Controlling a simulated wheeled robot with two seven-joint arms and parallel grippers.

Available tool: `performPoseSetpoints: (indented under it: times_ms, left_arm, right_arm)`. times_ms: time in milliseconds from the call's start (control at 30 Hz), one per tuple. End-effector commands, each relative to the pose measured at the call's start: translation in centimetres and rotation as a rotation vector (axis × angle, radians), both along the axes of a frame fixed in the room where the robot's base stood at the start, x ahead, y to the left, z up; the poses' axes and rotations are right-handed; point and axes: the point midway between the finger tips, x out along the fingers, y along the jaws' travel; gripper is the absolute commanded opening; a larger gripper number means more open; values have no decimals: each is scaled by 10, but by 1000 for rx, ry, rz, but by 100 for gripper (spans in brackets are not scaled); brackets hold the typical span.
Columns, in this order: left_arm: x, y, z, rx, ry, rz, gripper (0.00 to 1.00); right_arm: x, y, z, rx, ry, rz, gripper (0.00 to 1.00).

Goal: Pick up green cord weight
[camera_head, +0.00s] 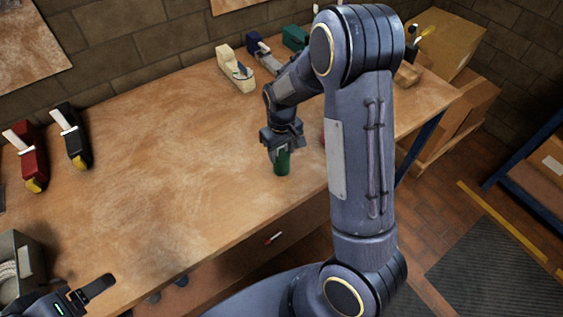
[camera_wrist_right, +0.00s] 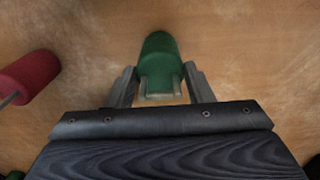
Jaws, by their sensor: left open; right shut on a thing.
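The green cord weight (camera_head: 282,164) is a small green cylinder at the right part of the wooden workbench. My right gripper (camera_head: 280,150) is above it with its fingers around its upper part, shut on it. In the right wrist view the green cord weight (camera_wrist_right: 159,60) lies between the two fingers of the right gripper (camera_wrist_right: 160,88). I cannot tell whether its lower end touches the bench. My left gripper (camera_head: 92,290) is open and empty at the lower left, near the bench's front edge.
A red cylinder (camera_wrist_right: 28,77) lies to the left in the right wrist view. On the bench (camera_head: 150,170), red (camera_head: 27,155) and black (camera_head: 72,137) tape dispensers stand at left, and a cream one (camera_head: 236,70) at the back. A grey bin (camera_head: 28,262) is front left. The bench's middle is clear.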

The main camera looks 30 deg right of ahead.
Motion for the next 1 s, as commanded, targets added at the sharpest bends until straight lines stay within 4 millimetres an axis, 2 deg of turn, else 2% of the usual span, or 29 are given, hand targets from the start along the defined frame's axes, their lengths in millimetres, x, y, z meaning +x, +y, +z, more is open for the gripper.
performPoseSetpoints:
  times_ms: [33, 200, 467, 633, 800, 1000]
  left_arm:
    - [0, 0, 0, 0, 0, 0, 74]
    - [0, 0, 0, 0, 0, 0, 74]
    - [0, 0, 0, 0, 0, 0, 74]
    - [0, 0, 0, 0, 0, 0, 74]
    - [0, 0, -1, 0, 0, 0, 74]
    - [0, 0, -7, 0, 0, 0, 74]
  right_arm:
    - [0, 0, 0, 0, 0, 0, 23]
    - [0, 0, 0, 0, 0, 0, 1]
    - [1, 0, 1, 0, -2, 0, 0]
    - [1, 0, 9, 0, -3, 0, 0]
    - [1, 0, 32, 0, -6, 0, 0]
    - [-17, 29, 71, 4, -10, 7, 0]
